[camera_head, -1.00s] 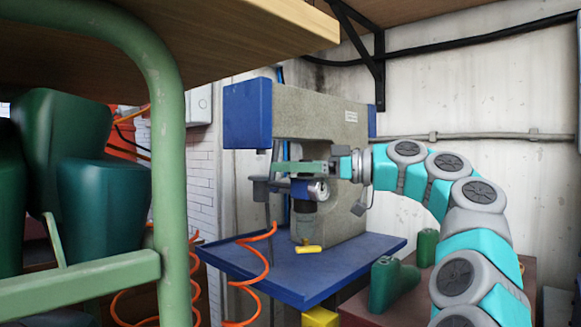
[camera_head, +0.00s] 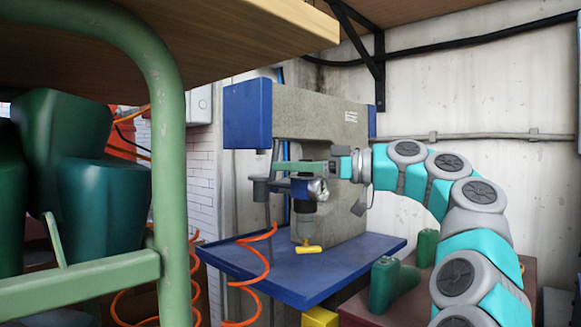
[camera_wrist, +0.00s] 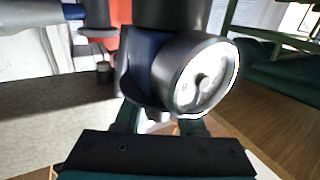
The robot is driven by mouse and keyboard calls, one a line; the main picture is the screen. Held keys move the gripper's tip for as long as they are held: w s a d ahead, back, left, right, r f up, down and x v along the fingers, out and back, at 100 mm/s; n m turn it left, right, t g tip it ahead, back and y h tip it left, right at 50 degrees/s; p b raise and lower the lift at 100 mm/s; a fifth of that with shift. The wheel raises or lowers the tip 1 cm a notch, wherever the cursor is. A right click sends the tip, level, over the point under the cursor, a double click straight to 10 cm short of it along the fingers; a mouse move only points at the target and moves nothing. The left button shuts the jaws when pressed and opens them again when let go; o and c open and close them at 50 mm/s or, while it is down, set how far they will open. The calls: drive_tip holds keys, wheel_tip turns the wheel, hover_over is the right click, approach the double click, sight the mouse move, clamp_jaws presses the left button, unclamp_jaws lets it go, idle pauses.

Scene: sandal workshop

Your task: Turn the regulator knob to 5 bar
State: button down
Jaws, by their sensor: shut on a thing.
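The regulator has a blue body (camera_head: 299,188) under the arm of the press-like machine, with a clear-grey bowl below it. Its round gauge (camera_wrist: 205,78) has a white face and dark rim. A needle shows, but I cannot read the value. My gripper (camera_head: 300,168) is at the top of the regulator in the head view, its green fingers lying level across it. In the wrist view the fingers stand either side of the blue body's near end. The gripper is shut on the regulator knob, which the fingers mostly hide.
The grey and blue machine (camera_head: 290,110) stands on a blue table (camera_head: 345,270). A yellow handle (camera_head: 309,249) sits below the bowl. An orange coiled hose (camera_head: 262,275) hangs in front. A green shelf frame (camera_head: 168,130) with green lasts (camera_head: 100,205) fills the left. Green boot forms (camera_head: 390,285) stand at right.

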drive_tip(key=shift+f+t+b, duration=0.15)
drive_tip(key=shift+t+b, duration=0.15)
drive_tip(key=shift+b, duration=0.4)
drive_tip(key=shift+w+m+t+b, duration=0.15)
drive_tip(key=shift+m+t+b, duration=0.3)
drive_tip(key=shift+b, duration=0.3)
drive_tip(key=c, duration=0.5)
unclamp_jaws()
drive_tip(key=shift+r, duration=0.2)
drive_tip(key=v, duration=0.8)
drive_tip(key=shift+r, duration=0.1)
